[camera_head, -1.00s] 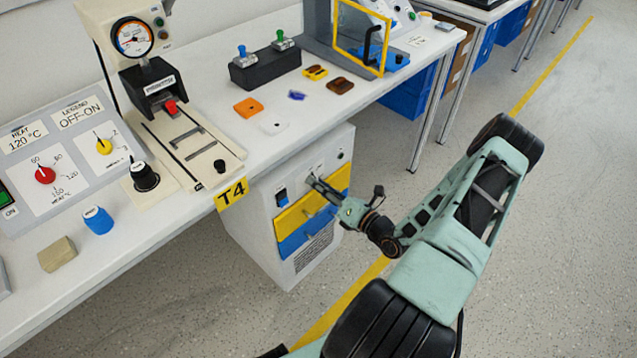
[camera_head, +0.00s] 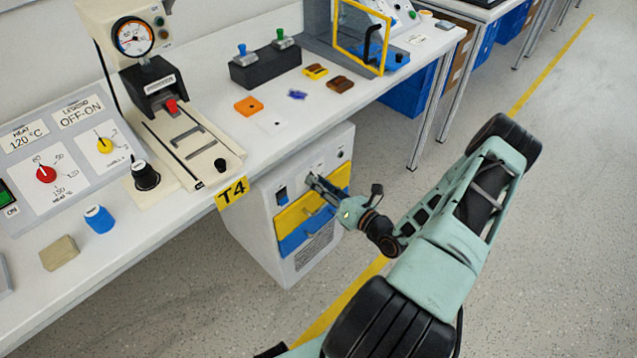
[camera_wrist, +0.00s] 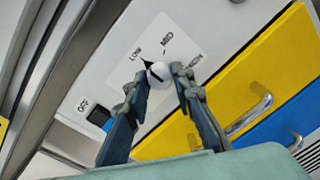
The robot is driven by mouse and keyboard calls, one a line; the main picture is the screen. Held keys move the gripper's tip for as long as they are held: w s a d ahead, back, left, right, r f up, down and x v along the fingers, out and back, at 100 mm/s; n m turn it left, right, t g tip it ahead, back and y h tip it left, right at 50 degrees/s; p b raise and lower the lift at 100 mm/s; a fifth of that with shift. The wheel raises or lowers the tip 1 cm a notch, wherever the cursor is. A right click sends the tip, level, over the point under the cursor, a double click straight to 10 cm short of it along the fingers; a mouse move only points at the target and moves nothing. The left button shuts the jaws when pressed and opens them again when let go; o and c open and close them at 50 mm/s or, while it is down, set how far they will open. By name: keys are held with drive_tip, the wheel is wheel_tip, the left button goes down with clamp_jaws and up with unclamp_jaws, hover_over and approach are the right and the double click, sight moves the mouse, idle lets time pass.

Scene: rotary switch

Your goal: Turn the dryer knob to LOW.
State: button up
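The dryer is the white cabinet (camera_head: 262,232) under the table, with a yellow panel and a blue panel. Its knob (camera_wrist: 158,74) is round and white with a black pointer, and shows between my fingertips in the wrist view. The pointer is directed up-left, at the LOW label (camera_wrist: 135,53); MID (camera_wrist: 167,40) is up and to the right of it. In the head view my gripper (camera_head: 312,181) reaches the cabinet's front and hides the knob.
A dark switch (camera_wrist: 98,117) beside an OFF label sits left of the knob. A metal handle (camera_wrist: 262,103) sticks out of the yellow panel to the right. The table (camera_head: 170,222) overhangs the cabinet. The floor in front is clear.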

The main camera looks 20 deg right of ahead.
drive_tip(key=o, duration=0.4)
drive_tip(key=shift+o, duration=0.2)
drive_tip(key=v, duration=1.2)
